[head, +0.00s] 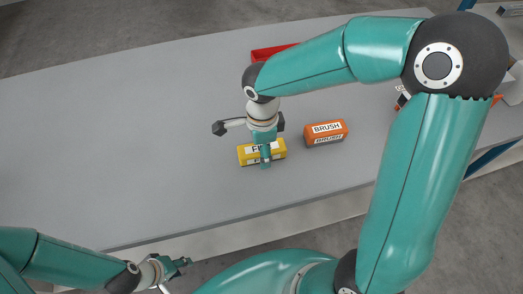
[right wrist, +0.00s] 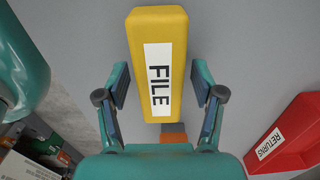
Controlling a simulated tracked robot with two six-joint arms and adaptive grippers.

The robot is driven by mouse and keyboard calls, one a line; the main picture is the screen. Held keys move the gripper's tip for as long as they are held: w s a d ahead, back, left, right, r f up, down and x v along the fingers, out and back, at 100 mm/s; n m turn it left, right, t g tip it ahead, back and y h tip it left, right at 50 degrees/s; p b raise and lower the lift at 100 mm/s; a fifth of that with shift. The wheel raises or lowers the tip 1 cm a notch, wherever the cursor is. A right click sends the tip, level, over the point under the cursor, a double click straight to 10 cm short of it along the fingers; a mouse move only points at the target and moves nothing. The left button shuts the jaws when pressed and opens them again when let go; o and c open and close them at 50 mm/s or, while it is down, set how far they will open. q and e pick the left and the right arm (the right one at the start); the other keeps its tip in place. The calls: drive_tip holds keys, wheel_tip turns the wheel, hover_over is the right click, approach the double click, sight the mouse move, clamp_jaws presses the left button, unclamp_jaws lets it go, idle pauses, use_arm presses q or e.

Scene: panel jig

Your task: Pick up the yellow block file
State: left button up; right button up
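The yellow block labelled FILE (head: 245,157) lies on the grey table, partly covered by my right gripper (head: 265,160) in the head view. In the right wrist view the yellow block (right wrist: 160,60) stretches up from between the two fingers of my right gripper (right wrist: 160,88). The fingers are apart, one on each side of its lower part, with a narrow gap visible on each side. My left gripper (head: 183,263) is low in the head view, off the table's front edge and away from the block; its finger opening is too small to judge.
An orange block labelled BRUSH (head: 325,132) lies right of the yellow one. A red RETURNS tray (right wrist: 290,138) shows in the wrist view and behind my right arm in the head view (head: 268,53). The table's left half (head: 120,130) is clear.

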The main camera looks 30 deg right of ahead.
clamp_jaws()
drive_tip(key=shift+r, duration=0.1)
